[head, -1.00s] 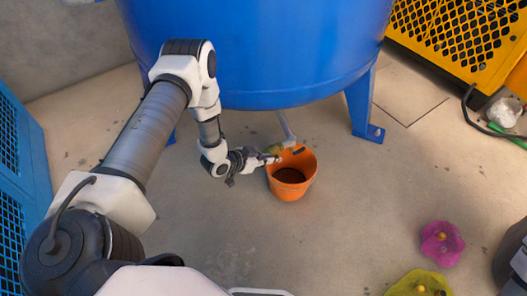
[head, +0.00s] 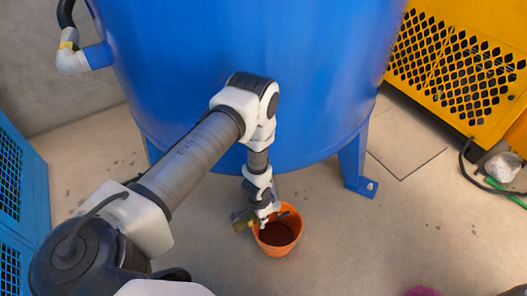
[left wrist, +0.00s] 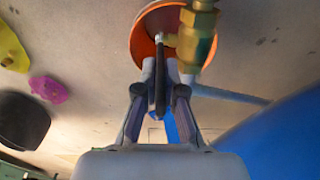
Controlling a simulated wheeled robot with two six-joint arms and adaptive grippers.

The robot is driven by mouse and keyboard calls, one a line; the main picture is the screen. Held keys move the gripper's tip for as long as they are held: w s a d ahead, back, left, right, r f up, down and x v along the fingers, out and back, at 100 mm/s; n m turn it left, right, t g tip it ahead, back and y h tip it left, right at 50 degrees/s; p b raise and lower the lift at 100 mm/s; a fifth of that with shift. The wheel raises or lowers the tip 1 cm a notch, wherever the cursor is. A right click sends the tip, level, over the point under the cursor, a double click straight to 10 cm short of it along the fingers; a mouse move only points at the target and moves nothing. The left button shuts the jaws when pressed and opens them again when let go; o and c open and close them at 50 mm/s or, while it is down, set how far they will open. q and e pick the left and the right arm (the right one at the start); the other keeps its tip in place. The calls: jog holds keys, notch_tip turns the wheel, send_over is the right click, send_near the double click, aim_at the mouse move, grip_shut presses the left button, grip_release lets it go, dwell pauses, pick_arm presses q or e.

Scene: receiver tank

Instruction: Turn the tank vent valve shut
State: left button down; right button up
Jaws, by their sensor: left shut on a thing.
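The tank vent valve is a brass fitting (left wrist: 196,38) with a dark lever (left wrist: 160,85), seen close in the left wrist view. In the head view my left gripper (head: 262,219) is low under the blue tank (head: 190,70), over the rim of the orange bucket (head: 277,247). The gripper and wrist partly hide the valve in the head view. My right gripper is not in view.
A tank leg (head: 355,170) stands to the right of the bucket. A yellow cabinet (head: 455,65) is at the right, with a dark cable (head: 465,165) on the floor. A blue cabinet (head: 12,180) is at the left edge. The floor between is mostly clear.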

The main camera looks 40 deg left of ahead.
pick_arm(q)
jog(key=shift+w+d+g+p, duration=0.15)
jog(key=shift+w+g+p, duration=0.15)
jog(key=shift+g, duration=0.2)
dwell(0.3)
jog(key=c, duration=1.6)
grip_release()
jog(key=shift+w, duration=0.1)
jog(key=shift+o, duration=0.2)
notch_tip(320, 180, up, 7)
jog(key=shift+r, duration=0.2)
jog(key=shift+d, duration=0.1)
